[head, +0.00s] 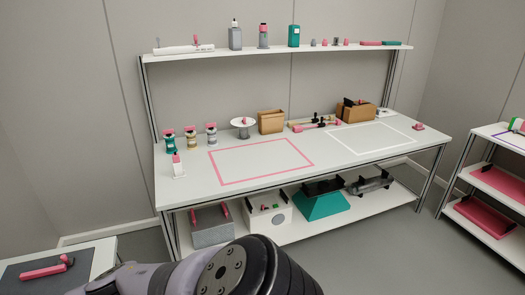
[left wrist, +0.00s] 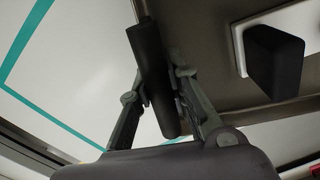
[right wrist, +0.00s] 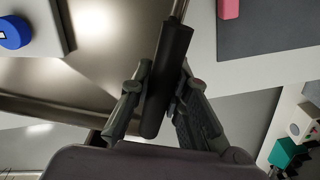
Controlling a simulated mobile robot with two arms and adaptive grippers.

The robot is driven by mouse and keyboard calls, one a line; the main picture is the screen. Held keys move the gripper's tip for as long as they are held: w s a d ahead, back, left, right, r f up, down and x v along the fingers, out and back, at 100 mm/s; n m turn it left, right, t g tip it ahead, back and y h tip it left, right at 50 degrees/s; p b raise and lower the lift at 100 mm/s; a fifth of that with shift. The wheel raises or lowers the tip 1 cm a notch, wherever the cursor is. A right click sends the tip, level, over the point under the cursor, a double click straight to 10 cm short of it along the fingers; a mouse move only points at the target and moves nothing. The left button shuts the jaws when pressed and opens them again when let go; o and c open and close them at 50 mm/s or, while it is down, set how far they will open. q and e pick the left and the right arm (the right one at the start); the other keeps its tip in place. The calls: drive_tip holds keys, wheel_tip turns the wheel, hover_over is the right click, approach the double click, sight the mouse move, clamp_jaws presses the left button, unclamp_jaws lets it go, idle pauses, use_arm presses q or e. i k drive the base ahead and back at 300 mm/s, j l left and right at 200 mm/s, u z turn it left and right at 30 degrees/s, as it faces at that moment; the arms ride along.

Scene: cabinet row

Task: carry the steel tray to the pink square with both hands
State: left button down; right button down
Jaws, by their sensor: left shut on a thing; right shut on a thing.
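The pink square (head: 260,160) is an outline on the left half of the white workbench top, with bare surface inside it. The steel tray shows only in part, in the left wrist view (left wrist: 206,35) and the right wrist view (right wrist: 115,40). My left gripper (left wrist: 157,85) is shut on a black bar handle (left wrist: 150,55) at the tray's edge. My right gripper (right wrist: 165,78) is shut on another black handle (right wrist: 171,50). A black block on a white plate (left wrist: 274,62) and a blue round piece (right wrist: 14,33) on a white item appear over the tray. Neither gripper shows in the head view.
A teal outline (left wrist: 25,45) marks a white surface beside the tray. Shelves (head: 497,184) stand right.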

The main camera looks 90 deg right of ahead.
sight(258, 159)
drive_tip(key=z, duration=1.1)
drive_tip(key=l+z, duration=0.1)
drive_tip(key=z, duration=0.25)
drive_tip(key=l+z, duration=0.1)
drive_tip(key=z, duration=0.25)
drive_tip(key=l+z, duration=0.1)
drive_tip(key=z, duration=0.2)
drive_tip(key=i+l, duration=0.2)
drive_tip(key=l, duration=0.2)
drive_tip(key=i+l, duration=0.15)
drive_tip(key=l, duration=0.25)
drive_tip(key=i+l, duration=0.2)
drive_tip(key=l, duration=0.2)
drive_tip(key=i+l, duration=0.2)
drive_tip(key=l, duration=0.2)
drive_tip(key=i+l, duration=0.2)
drive_tip(key=i, duration=0.2)
drive_tip(key=i+l, duration=0.15)
drive_tip(key=i, duration=1.1)
drive_tip(key=l+z, duration=0.05)
